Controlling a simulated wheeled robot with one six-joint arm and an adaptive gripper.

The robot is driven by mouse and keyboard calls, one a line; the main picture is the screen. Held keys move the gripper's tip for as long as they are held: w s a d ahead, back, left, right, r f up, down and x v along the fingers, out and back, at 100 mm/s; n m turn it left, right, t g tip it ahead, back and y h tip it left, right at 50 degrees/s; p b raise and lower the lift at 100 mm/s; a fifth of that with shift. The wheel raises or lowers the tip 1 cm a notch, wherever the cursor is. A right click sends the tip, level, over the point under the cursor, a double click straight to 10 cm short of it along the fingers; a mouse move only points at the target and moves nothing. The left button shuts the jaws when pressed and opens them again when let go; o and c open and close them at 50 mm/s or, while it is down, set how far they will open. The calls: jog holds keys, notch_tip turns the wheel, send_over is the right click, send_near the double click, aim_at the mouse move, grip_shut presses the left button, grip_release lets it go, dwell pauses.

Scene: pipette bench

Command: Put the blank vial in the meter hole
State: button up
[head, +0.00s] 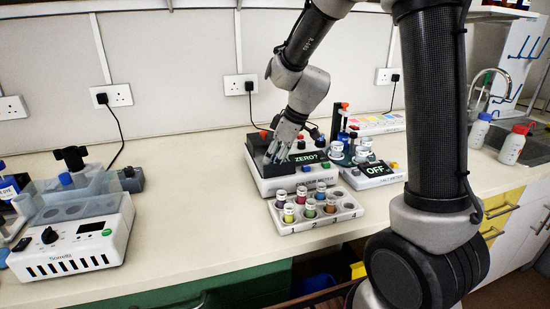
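The meter (264,183) is a white box with a dark top, and its screen (307,158) reads "ZERO?". My gripper (273,157) points down over the left part of the meter's top, left of the screen. The gripper covers that part of the top, so the meter hole is hidden. I cannot tell whether the fingers are open or shut, or whether they hold a vial. A white vial rack (346,217) in front of the meter holds several white-capped vials with coloured contents. I cannot pick out the blank vial.
A device (372,182) whose screen reads "OFF" stands right of the meter, with white-capped vials (337,148) behind it. A water-bath-like unit (75,245) stands far left. Two bottles (511,147) stand by the sink at right. The bench (190,180) left of the meter is clear.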

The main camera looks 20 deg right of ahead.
jog(key=shift+s+r, duration=0.1)
jog(key=shift+r, duration=0.15)
jog(key=v, duration=1.2)
jog(key=s+d+m+h, duration=0.1)
jog(key=s+d+m, duration=0.4)
jog(key=s, duration=0.6)
jog(key=s+d+r+m+t+h, duration=0.1)
jog(key=s+d+m, duration=0.4)
jog(key=s, duration=0.7)
jog(key=shift+d+r+m+t+h, duration=0.3)
jog(key=shift+m+h, duration=0.1)
jog(key=shift+h, duration=0.4)
